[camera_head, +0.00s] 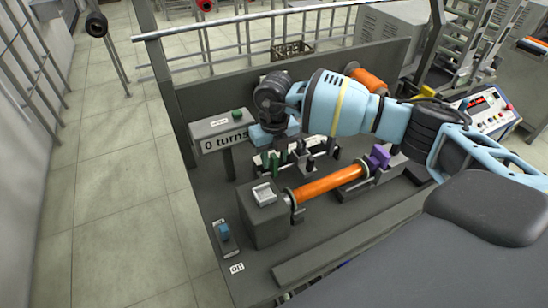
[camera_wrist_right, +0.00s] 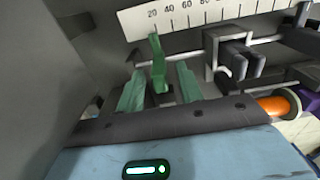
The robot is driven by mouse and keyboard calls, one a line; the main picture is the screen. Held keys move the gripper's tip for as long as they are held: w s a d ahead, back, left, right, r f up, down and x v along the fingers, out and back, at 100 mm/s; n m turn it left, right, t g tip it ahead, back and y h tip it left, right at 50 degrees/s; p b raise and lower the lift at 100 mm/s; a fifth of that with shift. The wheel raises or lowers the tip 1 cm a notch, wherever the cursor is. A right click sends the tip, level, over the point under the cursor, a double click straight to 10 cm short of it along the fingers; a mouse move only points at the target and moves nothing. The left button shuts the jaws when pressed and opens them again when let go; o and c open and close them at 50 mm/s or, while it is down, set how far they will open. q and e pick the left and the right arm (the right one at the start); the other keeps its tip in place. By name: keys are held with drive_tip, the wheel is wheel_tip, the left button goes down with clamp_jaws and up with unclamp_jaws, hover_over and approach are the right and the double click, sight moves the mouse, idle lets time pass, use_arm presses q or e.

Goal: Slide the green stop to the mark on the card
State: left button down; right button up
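The green stop (camera_wrist_right: 158,62) stands upright on a rail in front of the white card (camera_wrist_right: 190,20), close to its 20 figure. The card carries a printed scale; I cannot make out a separate mark on it. My right gripper (camera_wrist_right: 160,80) is open, with one finger on each side of the stop and gaps showing between. In the head view the right gripper (camera_head: 276,158) reaches down to the rail area and partly hides the stop and card. My left gripper is not in view.
An orange bobbin (camera_head: 330,184) lies right of the gripper, with a purple part (camera_head: 379,157) at its far end. A dark bracket (camera_wrist_right: 238,55) sits on the rail right of the stop. A back panel (camera_head: 220,95) rises behind.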

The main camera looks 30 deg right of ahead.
drive_tip(key=shift+f, duration=0.4)
clamp_jaws()
drive_tip(key=shift+d+r+p, duration=0.2)
drive_tip(key=shift+r+p, duration=0.05)
drive_tip(key=shift+p, duration=0.1)
drive_tip(key=shift+d+f, duration=0.1)
drive_tip(key=shift+f, duration=0.1)
unclamp_jaws()
